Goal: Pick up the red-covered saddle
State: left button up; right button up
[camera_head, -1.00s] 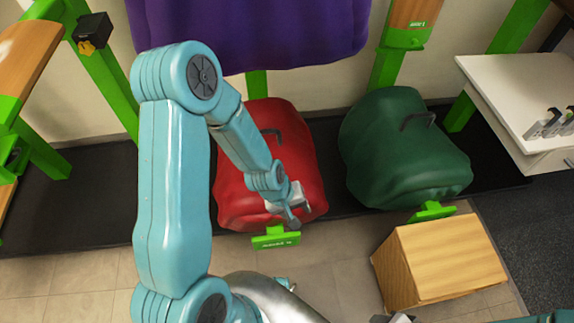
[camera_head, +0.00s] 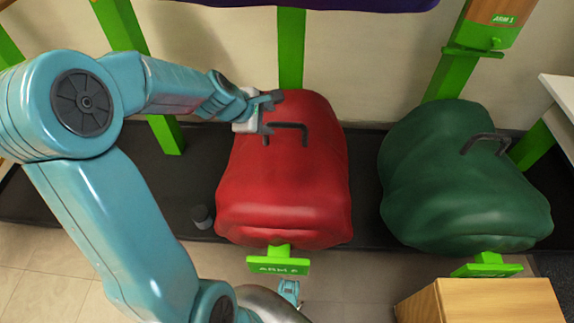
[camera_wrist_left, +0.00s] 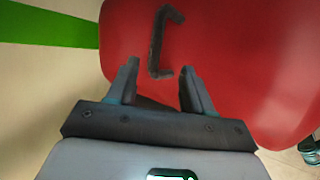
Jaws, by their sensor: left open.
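The red-covered saddle (camera_head: 284,185) sits on a green stand in the middle of the head view, with a dark handle (camera_head: 287,127) on its top. A green sign stands at its front. My left gripper (camera_head: 271,112) is at the upper left of the saddle, just beside the handle. In the left wrist view the two fingers (camera_wrist_left: 157,88) are apart and empty, and the handle (camera_wrist_left: 158,42) lies beyond their tips with the red cover (camera_wrist_left: 220,50) around it. I cannot tell the height of the fingers above the cover.
A green-covered saddle (camera_head: 455,185) with its own handle stands to the right. A wooden box (camera_head: 485,302) is at the lower right, and a white cabinet edge (camera_head: 560,95) at the right. A purple cover (camera_head: 330,3) hangs at the top. Dark matting (camera_head: 185,190) lies under the saddles.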

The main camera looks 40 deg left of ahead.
aim_at(284, 123)
pick_arm(q)
jog(key=b+x, duration=0.1)
jog(key=x, duration=0.4)
jog(key=shift+s+f, duration=0.1)
jog(key=shift+f, duration=0.05)
jog(key=x, duration=0.2)
jog(key=b+x, duration=0.1)
jog(key=x, duration=0.1)
jog(key=b+x, duration=0.1)
jog(key=x, duration=0.1)
jog(key=shift+w+a+r, duration=0.1)
jog(key=shift+w+r, duration=0.15)
jog(key=shift+r, duration=0.05)
grip_shut()
dwell(0.6)
jog(key=shift+a+r, duration=0.1)
jog(key=shift+r, duration=0.1)
